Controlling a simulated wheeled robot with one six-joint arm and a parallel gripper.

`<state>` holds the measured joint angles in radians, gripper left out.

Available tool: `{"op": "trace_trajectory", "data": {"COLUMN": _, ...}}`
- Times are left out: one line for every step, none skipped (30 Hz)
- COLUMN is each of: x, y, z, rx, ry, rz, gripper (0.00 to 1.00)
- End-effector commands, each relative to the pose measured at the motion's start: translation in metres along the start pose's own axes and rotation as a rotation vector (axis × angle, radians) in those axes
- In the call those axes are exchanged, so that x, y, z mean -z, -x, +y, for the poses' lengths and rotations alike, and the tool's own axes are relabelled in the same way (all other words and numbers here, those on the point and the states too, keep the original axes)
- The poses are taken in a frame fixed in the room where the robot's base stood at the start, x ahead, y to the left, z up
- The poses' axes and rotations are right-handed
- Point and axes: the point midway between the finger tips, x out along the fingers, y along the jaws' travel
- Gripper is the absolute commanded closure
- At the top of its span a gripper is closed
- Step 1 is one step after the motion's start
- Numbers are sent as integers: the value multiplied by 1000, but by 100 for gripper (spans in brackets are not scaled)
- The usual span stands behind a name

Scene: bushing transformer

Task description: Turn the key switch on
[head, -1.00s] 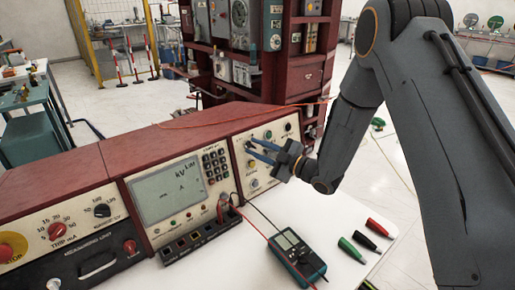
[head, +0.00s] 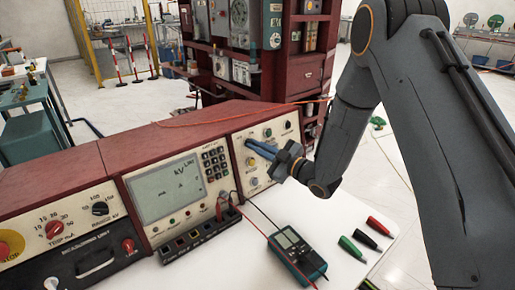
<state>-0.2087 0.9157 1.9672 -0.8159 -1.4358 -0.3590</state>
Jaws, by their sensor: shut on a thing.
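The console's right panel (head: 279,150) carries buttons, knobs and lamps. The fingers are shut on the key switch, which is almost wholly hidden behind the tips. I cannot make out the key's angle.
A yellowish knob (head: 251,161) sits just below the fingers, and a green button (head: 268,132) just above. A display panel (head: 166,188) is to the left. A teal multimeter (head: 297,257) with leads and several probe handles (head: 366,243) lie on the white table.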

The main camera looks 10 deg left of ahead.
Motion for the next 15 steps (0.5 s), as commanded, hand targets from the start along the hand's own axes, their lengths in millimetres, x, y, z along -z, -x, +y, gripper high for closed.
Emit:
{"op": "trace_trajectory", "data": {"x": -2, "y": 0, "z": -2, "rx": -11, "ry": -39, "rz": -1, "gripper": 100}}
{"op": "trace_trajectory", "data": {"x": -1, "y": 0, "z": -3, "rx": -20, "ry": -64, "rz": -1, "gripper": 100}}
{"op": "trace_trajectory", "data": {"x": -1, "y": 0, "z": -3, "rx": -32, "ry": -100, "rz": 0, "gripper": 100}}
{"op": "trace_trajectory", "data": {"x": -1, "y": 0, "z": -3, "rx": -41, "ry": -127, "rz": -1, "gripper": 100}}
{"op": "trace_trajectory", "data": {"x": -1, "y": -1, "z": -4, "rx": -49, "ry": -155, "rz": -1, "gripper": 100}}
{"op": "trace_trajectory", "data": {"x": -1, "y": -1, "z": -4, "rx": -62, "ry": -191, "rz": -1, "gripper": 100}}
{"op": "trace_trajectory", "data": {"x": -1, "y": -1, "z": -4, "rx": -70, "ry": -218, "rz": -1, "gripper": 100}}
{"op": "trace_trajectory", "data": {"x": -1, "y": -1, "z": -4, "rx": -80, "ry": -244, "rz": -1, "gripper": 100}}
{"op": "trace_trajectory", "data": {"x": 0, "y": -1, "z": -4, "rx": -92, "ry": -280, "rz": 0, "gripper": 100}}
{"op": "trace_trajectory", "data": {"x": 0, "y": -1, "z": -4, "rx": -102, "ry": -308, "rz": 0, "gripper": 100}}
{"op": "trace_trajectory", "data": {"x": 0, "y": -1, "z": -5, "rx": -110, "ry": -335, "rz": 0, "gripper": 100}}
{"op": "trace_trajectory", "data": {"x": 0, "y": -1, "z": -5, "rx": -123, "ry": -371, "rz": -1, "gripper": 100}}
{"op": "trace_trajectory", "data": {"x": 0, "y": -1, "z": -6, "rx": -131, "ry": -398, "rz": -1, "gripper": 100}}
{"op": "trace_trajectory", "data": {"x": 0, "y": -1, "z": -6, "rx": -141, "ry": -424, "rz": -1, "gripper": 100}}
{"op": "trace_trajectory", "data": {"x": 1, "y": -1, "z": -6, "rx": -153, "ry": -460, "rz": -1, "gripper": 100}}
